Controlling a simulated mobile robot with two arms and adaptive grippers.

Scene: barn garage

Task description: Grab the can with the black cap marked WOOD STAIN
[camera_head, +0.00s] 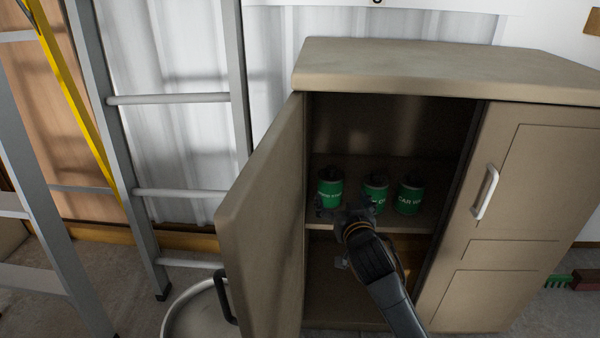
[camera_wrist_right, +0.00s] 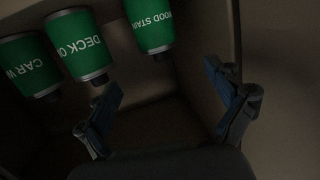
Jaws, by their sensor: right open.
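The green WOOD STAIN can (camera_head: 330,190) stands upright, leftmost of three green cans on the cabinet's shelf. In the right wrist view, which is turned over, the same can (camera_wrist_right: 150,24) shows at the top with part of its label; its top edge is cut off by the frame or dark. My right gripper (camera_head: 345,211) is at the shelf's front edge, just in front of this can and a little to its right. In the right wrist view its fingers (camera_wrist_right: 165,90) are spread with nothing between them. My left gripper is not in view.
Two more green cans, DECK OIL-like (camera_head: 374,193) and CAR W... (camera_head: 410,196), stand to the right. The cabinet's left door (camera_head: 262,210) is open; its right door (camera_head: 530,200) is shut. A ladder (camera_head: 170,98) and a round pan (camera_head: 190,312) are at left.

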